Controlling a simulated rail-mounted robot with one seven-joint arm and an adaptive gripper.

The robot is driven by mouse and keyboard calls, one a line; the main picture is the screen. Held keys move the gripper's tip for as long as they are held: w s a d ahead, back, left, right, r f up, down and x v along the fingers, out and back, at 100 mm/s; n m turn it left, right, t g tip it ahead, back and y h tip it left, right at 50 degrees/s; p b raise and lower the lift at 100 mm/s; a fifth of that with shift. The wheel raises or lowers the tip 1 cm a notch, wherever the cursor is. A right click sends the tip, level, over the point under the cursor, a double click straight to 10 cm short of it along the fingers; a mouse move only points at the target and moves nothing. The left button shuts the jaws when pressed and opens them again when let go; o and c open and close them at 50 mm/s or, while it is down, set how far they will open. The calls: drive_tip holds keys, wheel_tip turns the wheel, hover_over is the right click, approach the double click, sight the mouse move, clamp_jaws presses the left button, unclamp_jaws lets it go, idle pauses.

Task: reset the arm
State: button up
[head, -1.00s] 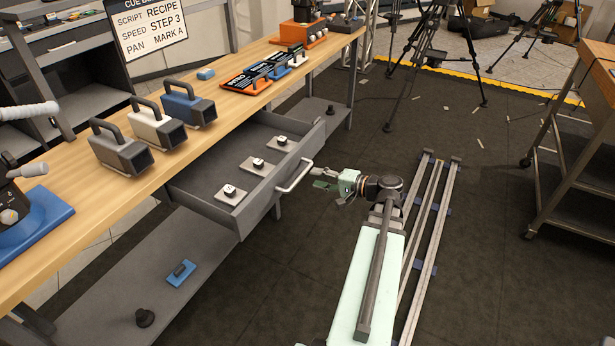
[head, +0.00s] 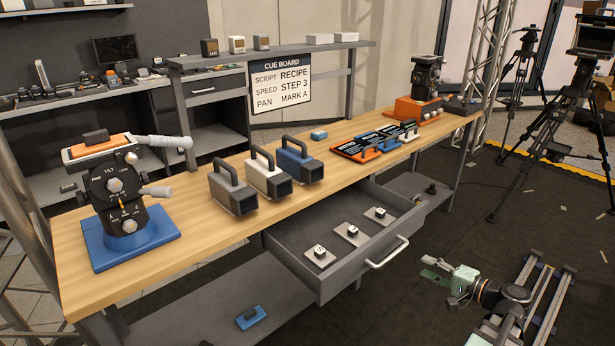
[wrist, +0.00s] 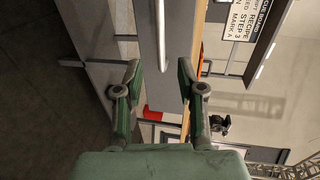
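My arm reaches in from the lower right in the head view. My gripper (head: 433,273) is just right of the open drawer's handle (head: 388,252), apart from it. In the wrist view my gripper (wrist: 158,75) has its two green fingers spread, with nothing held between them. Beyond the fingers, the grey drawer front (wrist: 162,50) and its pale handle bar (wrist: 160,35) show.
The grey drawer (head: 290,240) stands pulled out under the wooden workbench (head: 185,215), holding three small plates with knobs. Handled blocks, coloured cards and a blue-based pan head (head: 130,230) stand on the bench. Tripods stand at back right. Dark floor lies clear between.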

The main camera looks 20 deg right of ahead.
drive_tip(key=s+a+f+g, duration=0.1)
drive_tip(key=a+f+g, duration=0.2)
drive_tip(key=f, duration=0.6)
drive_tip(key=s+a+f+g, duration=0.1)
drive_tip(key=a+f+g, duration=0.25)
drive_tip(key=f, duration=0.55)
drive_tip(key=s+a+f+n+g, duration=0.2)
drive_tip(key=a+f+n+g, duration=0.15)
drive_tip(key=a+f, duration=0.5)
drive_tip(key=s+a+f+n+g, duration=0.25)
drive_tip(key=a+f+g, duration=0.25)
drive_tip(key=a+f, duration=0.35)
drive_tip(key=s+a+f+n+g+h, duration=0.25)
drive_tip(key=s+a+f+n, duration=0.2)
drive_tip(key=s+a, duration=0.4)
drive_tip(key=s+a+f+n+g+h, duration=0.2)
drive_tip(key=s+a+f+n+g, duration=0.25)
drive_tip(key=s+a, duration=0.35)
wheel_tip(320, 180, up, 14)
drive_tip(key=w+p, duration=0.1)
drive_tip(key=p, duration=1.3)
drive_tip(key=shift+w+a+f, duration=0.15)
drive_tip(key=shift+w+a, duration=0.05)
drive_tip(key=shift+a, duration=0.15)
